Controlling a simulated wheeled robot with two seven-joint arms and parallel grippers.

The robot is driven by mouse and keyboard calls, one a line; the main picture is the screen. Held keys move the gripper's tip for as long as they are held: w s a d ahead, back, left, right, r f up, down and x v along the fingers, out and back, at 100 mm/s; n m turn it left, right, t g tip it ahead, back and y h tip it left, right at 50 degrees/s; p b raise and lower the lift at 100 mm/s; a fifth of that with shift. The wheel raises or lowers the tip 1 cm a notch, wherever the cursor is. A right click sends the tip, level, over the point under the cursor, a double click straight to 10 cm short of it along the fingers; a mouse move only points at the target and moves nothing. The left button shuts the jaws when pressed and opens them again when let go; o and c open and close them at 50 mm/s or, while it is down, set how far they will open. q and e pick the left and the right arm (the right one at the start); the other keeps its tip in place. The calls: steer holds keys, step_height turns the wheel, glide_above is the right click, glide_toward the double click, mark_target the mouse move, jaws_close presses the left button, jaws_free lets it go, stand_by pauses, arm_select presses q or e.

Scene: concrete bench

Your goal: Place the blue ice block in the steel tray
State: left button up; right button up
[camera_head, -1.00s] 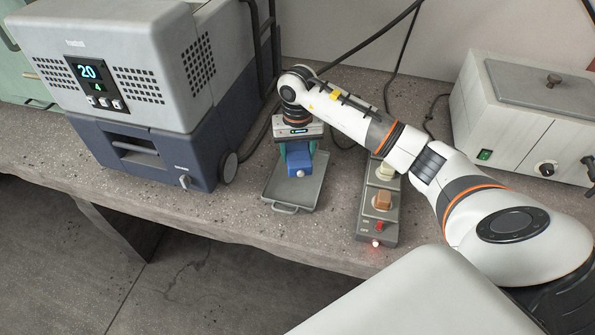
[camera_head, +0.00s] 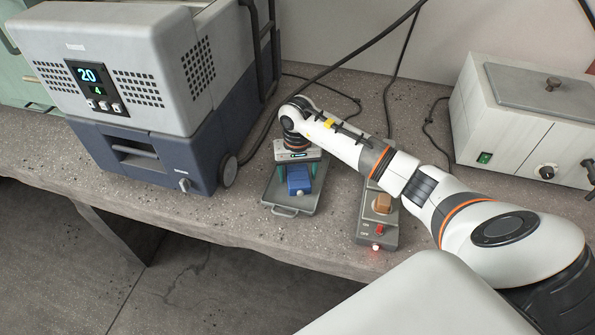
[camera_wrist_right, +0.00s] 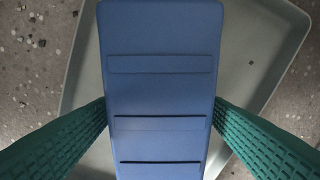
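The blue ice block (camera_head: 299,181) is between the green fingers of my right gripper (camera_head: 298,174), over the steel tray (camera_head: 277,197). In the right wrist view the block (camera_wrist_right: 160,90) has a finger pressed against each side, and the tray (camera_wrist_right: 272,50) spreads beneath it. The block is low, within the tray's outline. I cannot tell whether its underside touches the tray floor. My left gripper is not in view.
A grey and blue cooling machine (camera_head: 150,95) stands left of the tray. A grey switch box (camera_head: 378,225) with a lit red lamp stands to the right, partly under my right arm. A white lidded bath (camera_head: 520,125) is at the far right. Cables lie behind.

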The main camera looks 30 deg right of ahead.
mark_target(297, 171)
steer(key=shift+o, duration=0.3)
steer(key=shift+r, duration=0.1)
steer(key=shift+r, duration=0.25)
step_height(297, 171, up, 12)
steer(key=shift+f, duration=0.2)
